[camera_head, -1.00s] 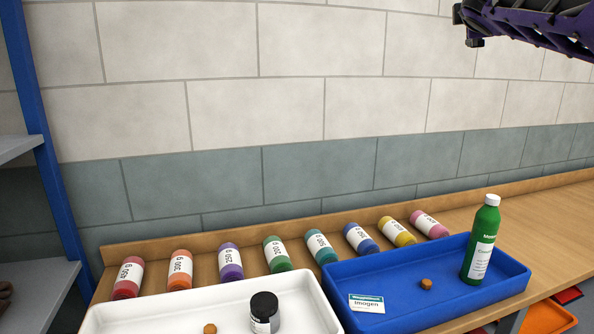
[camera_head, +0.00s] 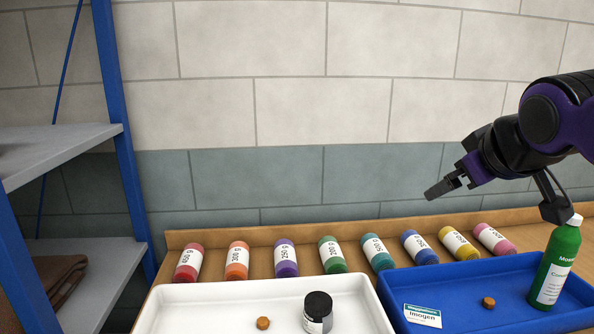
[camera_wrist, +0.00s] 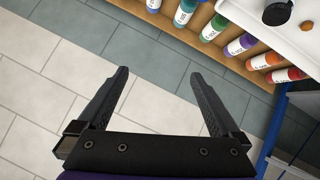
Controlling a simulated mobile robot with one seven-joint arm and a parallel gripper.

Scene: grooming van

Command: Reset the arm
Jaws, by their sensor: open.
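My gripper (camera_head: 443,188) is at the right of the head view, in front of the tiled wall and above the row of bottles. Its jaws point left and slightly down. In the wrist view, its two dark fingers (camera_wrist: 162,88) stand wide apart with nothing between them, only wall tiles behind. My arm comes in from the right edge, above the blue tray (camera_head: 455,318). A dark part of the arm overlaps the white cap of the green bottle (camera_head: 556,265) in the picture; I cannot tell if they touch.
A white tray (camera_head: 200,312) holds a black-lidded jar (camera_head: 318,312) and a brown disc (camera_head: 263,323). The blue tray holds a card (camera_head: 422,315) and another disc (camera_head: 488,302). Several coloured bottles (camera_head: 285,258) lie along the wall. Grey shelves (camera_head: 60,150) with blue posts stand left.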

